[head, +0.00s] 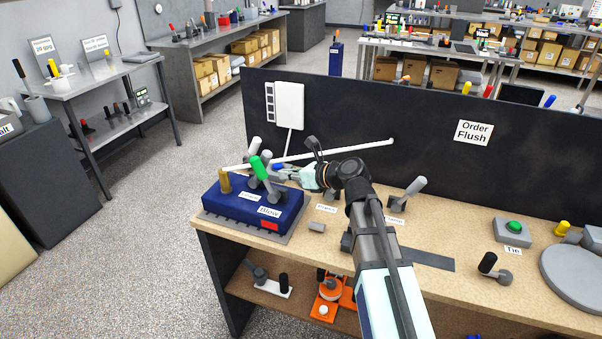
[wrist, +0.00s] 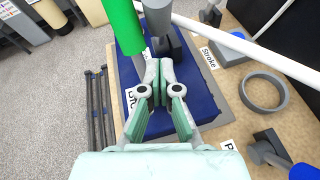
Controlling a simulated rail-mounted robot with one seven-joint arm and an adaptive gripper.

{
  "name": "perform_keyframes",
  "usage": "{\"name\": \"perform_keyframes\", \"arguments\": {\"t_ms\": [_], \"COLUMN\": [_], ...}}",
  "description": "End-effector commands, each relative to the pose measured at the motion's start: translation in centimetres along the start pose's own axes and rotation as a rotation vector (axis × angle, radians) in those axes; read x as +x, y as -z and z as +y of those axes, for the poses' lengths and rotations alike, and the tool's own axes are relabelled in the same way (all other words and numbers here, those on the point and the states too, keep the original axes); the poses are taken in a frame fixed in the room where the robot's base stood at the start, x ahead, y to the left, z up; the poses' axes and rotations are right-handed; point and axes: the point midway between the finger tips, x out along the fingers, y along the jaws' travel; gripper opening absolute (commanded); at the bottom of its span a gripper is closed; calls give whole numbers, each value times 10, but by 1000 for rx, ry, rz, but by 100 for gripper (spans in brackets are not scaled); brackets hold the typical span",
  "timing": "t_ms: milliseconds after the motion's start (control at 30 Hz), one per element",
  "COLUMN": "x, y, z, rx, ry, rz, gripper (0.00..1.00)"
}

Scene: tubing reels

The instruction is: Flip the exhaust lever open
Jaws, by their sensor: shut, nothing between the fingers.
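The blue valve box (head: 285,213) sits at the left end of the bench with several levers on top. A green-handled lever (head: 259,168) stands tilted by the "Blow" label (head: 269,211); it also shows in the wrist view (wrist: 126,24). Grey-handled levers stand behind it, one of them close beyond my fingertips in the wrist view (wrist: 158,18). A second label (head: 250,196) on the box is too small to read, so I cannot tell which lever is exhaust. My gripper (head: 279,174) is shut and empty over the box; its fingertips (wrist: 158,68) are close to the levers.
A brass-coloured post (head: 225,181) and a red block (head: 270,225) are on the box. A white tube (head: 350,150) crosses behind my gripper. A grey ring (wrist: 264,92) lies right of the box, near the "Stroke" label (wrist: 208,58). A dark panel (head: 430,125) backs the bench.

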Motion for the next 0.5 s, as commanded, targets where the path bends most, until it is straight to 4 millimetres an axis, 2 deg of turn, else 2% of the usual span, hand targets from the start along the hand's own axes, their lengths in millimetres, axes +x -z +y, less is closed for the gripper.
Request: {"name": "perform_keyframes", "arguments": {"t_ms": [33,200,500], "x": [9,23,31], "y": [-4,-22,-28], "z": [0,0,0], "rx": [-1,-1,0], "ry": [-3,-1,0], "rz": [1,0,0], "gripper": [0,0,0]}}
